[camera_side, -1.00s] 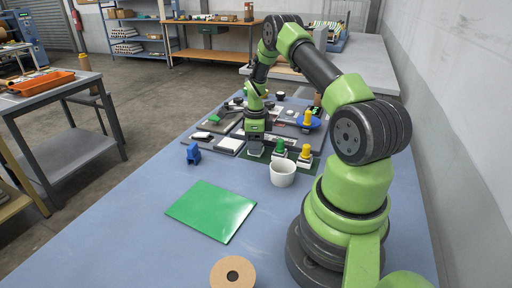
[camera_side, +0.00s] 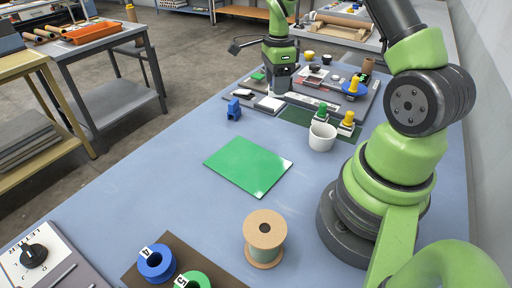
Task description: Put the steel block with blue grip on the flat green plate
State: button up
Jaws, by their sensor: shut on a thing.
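The flat green plate (camera_side: 248,166) lies bare on the blue table, left of the white cup. My gripper (camera_side: 281,80) is beyond the plate, at the top of the view. It is shut on a small grey steel block (camera_side: 280,88), which appears to be above the far left end of the dark green mat. The fingers hide the block's grip, so its blue colour does not show. Steel blocks with a green grip (camera_side: 320,111) and a yellow grip (camera_side: 347,120) stand on the mat (camera_side: 292,114).
A white cup (camera_side: 322,138) stands in front of the mat. A spool (camera_side: 264,238) stands nearer the camera, with blue (camera_side: 156,264) and green rings at the front. The table around the plate is clear.

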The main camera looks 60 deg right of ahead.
jog(key=a+n, duration=0.6)
jog(key=a, duration=0.3)
jog(key=n, duration=0.5)
send_over(247, 163)
jog(key=d, duration=0.1)
jog(key=shift+w+r, duration=0.2)
jog(key=shift+r, duration=0.05)
jog(key=shift+n, duration=0.5)
jog(key=f, duration=0.3)
jog(key=a+f, duration=0.1)
jog(key=shift+s+f, duration=0.35)
jog(key=shift+f, duration=0.05)
jog(key=c, duration=0.4)
jog(key=shift+w+f, duration=0.1)
jog(key=shift+f, duration=2.5)
jog(key=o, duration=1.4)
jog(key=shift+f, duration=0.1)
